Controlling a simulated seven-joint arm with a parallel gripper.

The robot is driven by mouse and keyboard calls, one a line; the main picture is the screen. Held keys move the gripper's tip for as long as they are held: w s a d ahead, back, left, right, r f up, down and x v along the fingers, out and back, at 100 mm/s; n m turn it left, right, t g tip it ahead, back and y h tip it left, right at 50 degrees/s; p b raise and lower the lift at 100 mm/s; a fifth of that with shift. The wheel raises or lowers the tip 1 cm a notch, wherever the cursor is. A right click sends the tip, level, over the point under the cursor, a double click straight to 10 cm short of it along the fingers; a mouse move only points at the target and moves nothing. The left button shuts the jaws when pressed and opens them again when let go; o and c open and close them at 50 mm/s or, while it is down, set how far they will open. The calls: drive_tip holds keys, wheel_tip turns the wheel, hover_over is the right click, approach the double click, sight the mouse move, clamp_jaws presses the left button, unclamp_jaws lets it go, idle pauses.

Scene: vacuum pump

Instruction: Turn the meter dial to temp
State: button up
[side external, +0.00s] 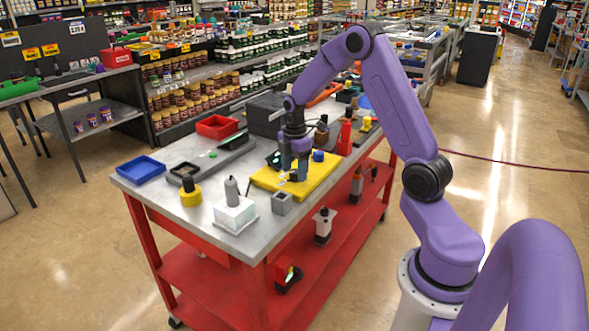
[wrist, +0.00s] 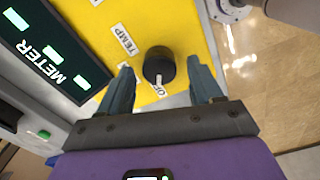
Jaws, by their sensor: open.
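The black round dial (wrist: 158,64) stands on the yellow panel (wrist: 205,30) in the wrist view. A white TEMP label (wrist: 125,39) is up and left of the dial. An OFF label (wrist: 159,90) lies just below it, and another label is mostly hidden by the left finger. A small pale mark at the dial's lower edge appears to point to OFF. My gripper (wrist: 160,76) is open, with one finger on each side of the dial and gaps between. In the side external view, my gripper (side external: 296,172) is low over the yellow panel (side external: 325,184), hiding the dial.
The dark METER box (wrist: 45,50) with green displays is beside the panel. On the grey cart top (side external: 150,205) stand a blue tray (side external: 141,170), a red bin (side external: 217,127), a white block (side external: 236,213), a grey block (side external: 282,203) and a red bottle (side external: 345,137).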

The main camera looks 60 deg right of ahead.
drive_tip(key=shift+f, duration=0.15)
drive_tip(key=c, duration=1.1)
drive_tip(key=shift+o, duration=0.2)
